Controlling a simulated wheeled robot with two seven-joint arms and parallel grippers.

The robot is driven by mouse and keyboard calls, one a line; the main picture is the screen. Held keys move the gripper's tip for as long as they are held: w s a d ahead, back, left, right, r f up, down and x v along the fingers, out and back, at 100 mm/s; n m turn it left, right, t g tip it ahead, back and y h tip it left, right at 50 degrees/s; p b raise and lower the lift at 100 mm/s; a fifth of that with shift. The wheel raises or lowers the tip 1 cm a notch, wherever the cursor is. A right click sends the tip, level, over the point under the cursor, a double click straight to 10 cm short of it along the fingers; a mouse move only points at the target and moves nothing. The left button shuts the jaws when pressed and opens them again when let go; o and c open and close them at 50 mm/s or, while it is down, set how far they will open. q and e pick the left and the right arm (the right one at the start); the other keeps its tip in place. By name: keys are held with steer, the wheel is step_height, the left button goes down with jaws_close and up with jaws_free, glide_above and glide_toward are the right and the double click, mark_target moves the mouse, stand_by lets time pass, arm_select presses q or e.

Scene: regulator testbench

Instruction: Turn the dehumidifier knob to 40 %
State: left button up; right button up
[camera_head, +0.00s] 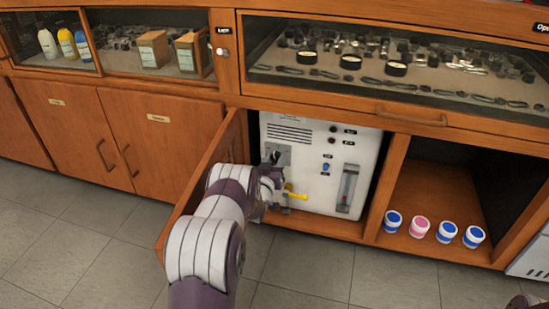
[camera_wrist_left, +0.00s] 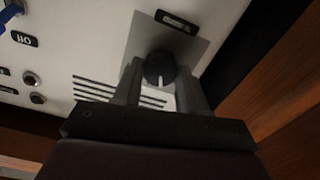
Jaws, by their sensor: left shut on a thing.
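The dehumidifier knob (camera_wrist_left: 160,68) is a dark round knob with a white pointer mark, set on a grey plate (camera_wrist_left: 190,45) on the white panel. In the wrist view the mark points toward the picture's bottom, toward my gripper; the scale figures cannot be read. My left gripper (camera_wrist_left: 160,82) is shut on the knob, one finger on each side. In the head view my left gripper (camera_head: 268,178) is at the left part of the white unit (camera_head: 315,150), and my arm and hand hide most of the knob.
An open wooden door (camera_head: 205,160) stands left of my arm, close to it. A yellow lever (camera_head: 296,195) sits just right of my gripper. The unit also has buttons and a flow gauge (camera_head: 347,187). Several jars (camera_head: 420,227) stand in the open cabinet at right.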

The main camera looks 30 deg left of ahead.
arm_select(q)
steer(key=n+p, duration=0.2)
steer(key=n, duration=0.2)
steer(key=shift+f+n+p, duration=0.1)
steer(key=shift+n+p, duration=0.35)
steer(key=shift+n, duration=1.25)
steer(key=shift+s, duration=0.1)
steer(key=o, duration=1.1)
steer(key=shift+a, duration=0.1)
steer(key=shift+c, duration=0.2)
steer(key=p+v, duration=0.7)
steer(key=v, duration=0.5)
steer(key=shift+s, duration=0.3)
